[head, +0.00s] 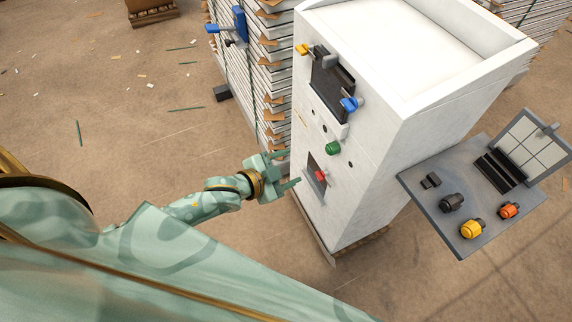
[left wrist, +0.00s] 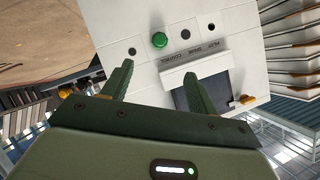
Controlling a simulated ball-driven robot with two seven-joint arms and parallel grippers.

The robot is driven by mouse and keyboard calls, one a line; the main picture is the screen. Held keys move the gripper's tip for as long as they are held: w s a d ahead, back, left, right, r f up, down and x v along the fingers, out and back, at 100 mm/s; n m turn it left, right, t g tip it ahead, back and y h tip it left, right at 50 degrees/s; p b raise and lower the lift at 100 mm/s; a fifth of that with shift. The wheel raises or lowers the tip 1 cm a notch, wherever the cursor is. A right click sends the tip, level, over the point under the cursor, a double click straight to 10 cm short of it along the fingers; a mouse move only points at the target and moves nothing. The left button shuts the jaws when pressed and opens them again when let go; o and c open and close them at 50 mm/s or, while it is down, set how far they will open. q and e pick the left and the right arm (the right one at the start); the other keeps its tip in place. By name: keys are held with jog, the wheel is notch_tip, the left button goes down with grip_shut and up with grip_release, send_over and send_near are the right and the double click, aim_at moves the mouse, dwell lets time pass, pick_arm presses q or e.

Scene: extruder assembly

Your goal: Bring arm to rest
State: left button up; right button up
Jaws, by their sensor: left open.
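My left gripper (head: 293,168) is open and empty, its fingers pointing at the front face of the white machine cabinet (head: 375,150). In the head view it is left of the red knob (head: 320,175) and below left of the green knob (head: 333,148). In the left wrist view the two green fingers (left wrist: 158,74) spread in front of the white panel, with the green button (left wrist: 160,40) beyond them and a dark recess (left wrist: 212,92) partly behind the right finger. I cannot tell whether a fingertip touches the cabinet. My right gripper is not in view.
A grey side shelf (head: 415,192) on the right carries yellow, orange and black knobs. A blue lever (head: 350,104) and a yellow lever (head: 302,50) stick out from the cabinet front. Stacked sheets (head: 272,75) stand behind. The floor (head: 120,120) at left is mostly open.

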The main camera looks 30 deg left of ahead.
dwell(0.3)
pick_arm(q)
jog(key=s+a+f+n+g+y, duration=0.1)
jog(key=s+a+f, duration=0.25)
jog(key=f, duration=0.35)
jog(key=s+a+f+n+g+y, duration=0.2)
jog(key=s+a+f, duration=0.15)
jog(key=f, duration=0.35)
jog(key=s+a+f+n+g+y, duration=0.1)
jog(key=s+a+f, duration=0.25)
jog(key=f, duration=0.45)
jog(key=s+f+n+g+y+b, duration=0.1)
jog(key=s+f+g, duration=0.3)
jog(key=s, duration=0.5)
jog(key=s+f+n+g+y, duration=0.1)
jog(key=s+f, duration=0.6)
jog(key=s, duration=0.2)
jog(key=s+d+f+g, duration=0.1)
jog(key=s+d, duration=0.1)
jog(key=s, duration=0.3)
jog(key=s+d+f+n+g, duration=0.1)
jog(key=s+d, duration=0.1)
jog(key=s, duration=0.3)
jog(key=shift+s+f+n+h, duration=0.25)
jog(key=shift+s+n+h, duration=0.05)
jog(key=shift+h, duration=0.1)
jog(key=shift+d, duration=0.1)
